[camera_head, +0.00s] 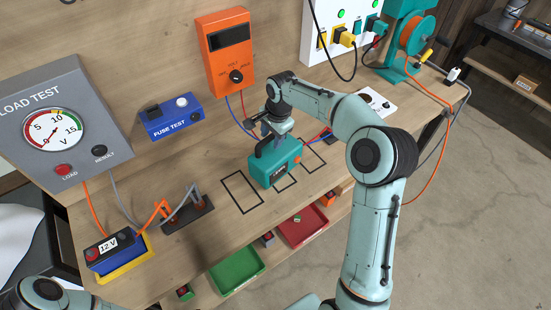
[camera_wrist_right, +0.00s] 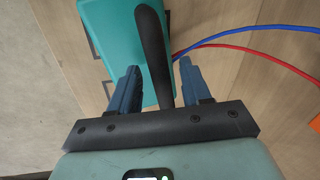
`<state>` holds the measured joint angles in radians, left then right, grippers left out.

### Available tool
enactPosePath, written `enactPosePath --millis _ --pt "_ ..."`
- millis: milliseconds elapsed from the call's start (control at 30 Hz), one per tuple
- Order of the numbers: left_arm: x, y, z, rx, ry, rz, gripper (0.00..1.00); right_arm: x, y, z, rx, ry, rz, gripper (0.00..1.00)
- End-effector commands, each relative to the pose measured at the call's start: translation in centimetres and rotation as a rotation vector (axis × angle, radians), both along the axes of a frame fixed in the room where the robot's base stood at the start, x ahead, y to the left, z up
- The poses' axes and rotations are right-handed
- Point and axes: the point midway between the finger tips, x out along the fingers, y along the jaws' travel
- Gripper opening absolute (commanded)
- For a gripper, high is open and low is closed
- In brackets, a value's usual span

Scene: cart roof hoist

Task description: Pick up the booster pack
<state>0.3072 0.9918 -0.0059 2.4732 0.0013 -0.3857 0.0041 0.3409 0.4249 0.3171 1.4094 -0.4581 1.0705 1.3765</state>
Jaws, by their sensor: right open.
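The booster pack is a teal box (camera_head: 279,166) with a black handle on top, standing upright on the workbench among black outlined rectangles. It also shows in the right wrist view as a teal surface (camera_wrist_right: 106,28). My right gripper (camera_head: 272,131) is right above the pack, pointing down at its handle. In the right wrist view my right gripper (camera_wrist_right: 158,75) is open, and the black handle (camera_wrist_right: 152,45) runs between its two blue fingers with gaps visible on both sides. My left gripper is out of sight; only part of my left arm shows at the lower left.
Red and blue leads (camera_wrist_right: 245,40) run beside the pack from an orange meter (camera_head: 226,50). A fuse tester (camera_head: 172,117), a load tester (camera_head: 65,120) and a 12 V battery (camera_head: 107,252) stand to the left. Green (camera_head: 237,270) and red (camera_head: 303,226) trays sit below the bench's front edge.

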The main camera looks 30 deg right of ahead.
Motion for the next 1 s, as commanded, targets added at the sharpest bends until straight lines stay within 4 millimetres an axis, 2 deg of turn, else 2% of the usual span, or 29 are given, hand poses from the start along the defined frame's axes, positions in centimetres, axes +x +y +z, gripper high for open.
enactPosePath --millis 100,333,467,500,867,1000 --pt "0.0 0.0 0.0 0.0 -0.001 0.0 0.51 0.2 0.0 -0.8 -0.001 -0.001 -0.001 0.48" --pt "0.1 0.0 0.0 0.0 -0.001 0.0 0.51 0.2 0.0 -0.9 0.0 -0.002 -0.001 0.48" --pt "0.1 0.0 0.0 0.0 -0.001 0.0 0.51 0.2 0.0 -0.9 0.0 -0.002 -0.001 0.05" --pt "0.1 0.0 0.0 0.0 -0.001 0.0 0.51 0.2 0.0 -0.9 0.0 -0.002 -0.001 0.0" --pt "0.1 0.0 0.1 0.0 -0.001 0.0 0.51 0.4 0.0 -0.4 -0.001 -0.008 -0.001 0.0" --pt "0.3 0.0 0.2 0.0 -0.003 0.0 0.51 0.4 0.1 0.5 -0.001 -0.012 -0.001 0.0"
